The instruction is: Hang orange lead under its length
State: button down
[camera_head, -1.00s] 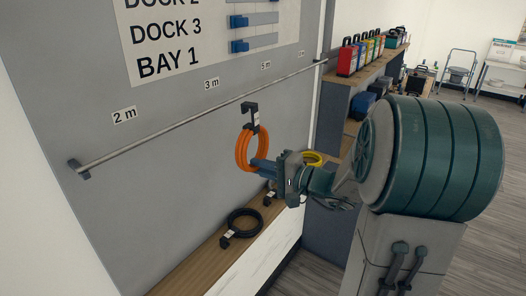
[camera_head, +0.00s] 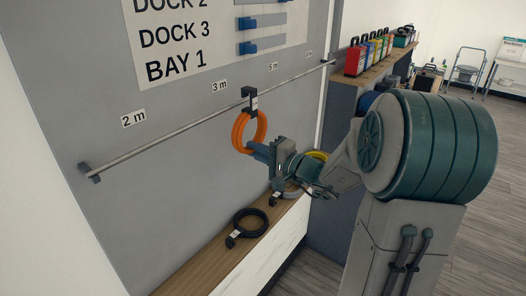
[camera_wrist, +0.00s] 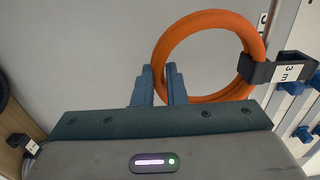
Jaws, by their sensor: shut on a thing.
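The orange lead (camera_head: 236,134) is a coil with a black hook (camera_head: 249,95) on top. In the wrist view the hook's tag (camera_wrist: 287,72) reads 3 m. My gripper (camera_head: 252,148) is shut on the lower part of the coil; in the wrist view its fingers (camera_wrist: 160,85) meet the orange lead (camera_wrist: 207,20). The grey rail (camera_head: 170,134) runs along the wall panel, with the 2 m label (camera_head: 133,119), 3 m label (camera_head: 219,86) and 5 m label (camera_head: 273,67) above it. The hook overlaps the rail right of the 3 m label; I cannot tell whether it rests on it.
A black coil (camera_head: 250,223) and a grey coil (camera_head: 292,192) lie on the wooden shelf (camera_head: 205,262) below the rail. A yellow coil (camera_head: 318,156) shows partly behind my arm. Coloured cases (camera_head: 365,58) stand on the counter at right. The rail near 2 m is bare.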

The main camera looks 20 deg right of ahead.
jog(key=shift+p+x, duration=0.3)
jog(key=shift+x, duration=0.8)
jog(key=shift+w+a+f+b, duration=0.1)
jog(key=shift+f+b, duration=0.2)
jog(key=shift+b, duration=0.05)
jog(key=shift+f+b, duration=0.75)
jog(key=shift+b, duration=0.3)
jog(key=c, duration=1.4)
grip_release()
